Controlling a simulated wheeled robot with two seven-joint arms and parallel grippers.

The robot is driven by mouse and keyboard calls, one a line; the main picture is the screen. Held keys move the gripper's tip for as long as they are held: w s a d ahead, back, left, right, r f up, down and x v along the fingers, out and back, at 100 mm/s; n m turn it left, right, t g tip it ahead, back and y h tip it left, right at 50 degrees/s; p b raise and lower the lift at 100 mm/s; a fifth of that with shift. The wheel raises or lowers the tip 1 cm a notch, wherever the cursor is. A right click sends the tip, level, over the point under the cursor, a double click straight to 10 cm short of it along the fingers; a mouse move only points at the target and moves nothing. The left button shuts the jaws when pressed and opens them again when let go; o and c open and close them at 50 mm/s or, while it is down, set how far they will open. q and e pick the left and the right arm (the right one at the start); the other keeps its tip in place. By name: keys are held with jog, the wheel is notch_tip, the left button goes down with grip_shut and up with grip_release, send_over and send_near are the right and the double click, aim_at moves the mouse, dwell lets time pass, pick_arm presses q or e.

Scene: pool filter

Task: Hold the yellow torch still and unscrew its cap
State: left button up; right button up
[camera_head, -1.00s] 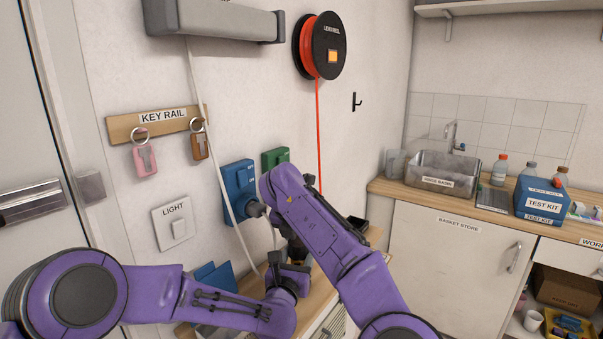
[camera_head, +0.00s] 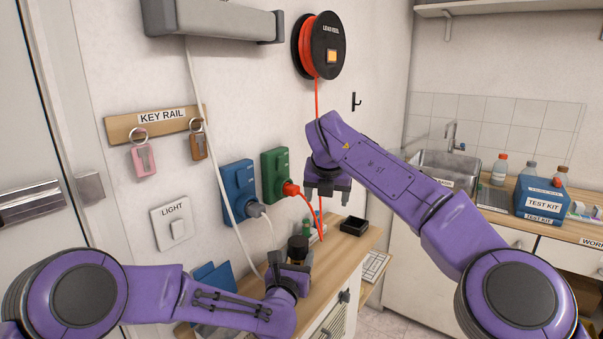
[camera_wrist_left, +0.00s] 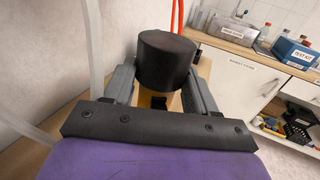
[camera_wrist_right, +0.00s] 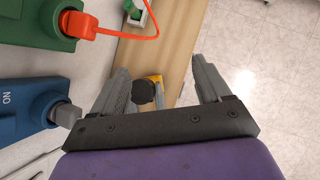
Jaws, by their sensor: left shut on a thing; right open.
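The yellow torch stands upright with its black cap (camera_wrist_left: 166,58) on top; the cap also shows in the head view (camera_head: 298,246). A little of its yellow body (camera_wrist_left: 152,99) shows below the cap in the left wrist view. My left gripper (camera_head: 290,270) is shut on the torch body below the cap, which hides most of the body. My right gripper (camera_head: 327,192) is open and empty, above and apart from the torch. In the right wrist view the cap (camera_wrist_right: 143,91) lies below and between its spread fingers (camera_wrist_right: 160,65), nearer the left one.
A blue socket (camera_head: 239,183) with a grey plug and a green socket (camera_head: 272,170) with a red plug are on the wall behind. Their cables hang near the torch. A black tray (camera_head: 354,225) sits on the wooden top (camera_head: 335,255).

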aim_at(298, 241)
jog(key=s+a+f+n+g+y, duration=0.1)
jog(key=s+a+f+n+y, duration=0.15)
jog(key=s+a+n, duration=0.3)
jog(key=shift+h, duration=0.25)
jog(key=x, duration=0.8)
jog(key=shift+f, duration=0.4)
jog(key=shift+a, duration=0.1)
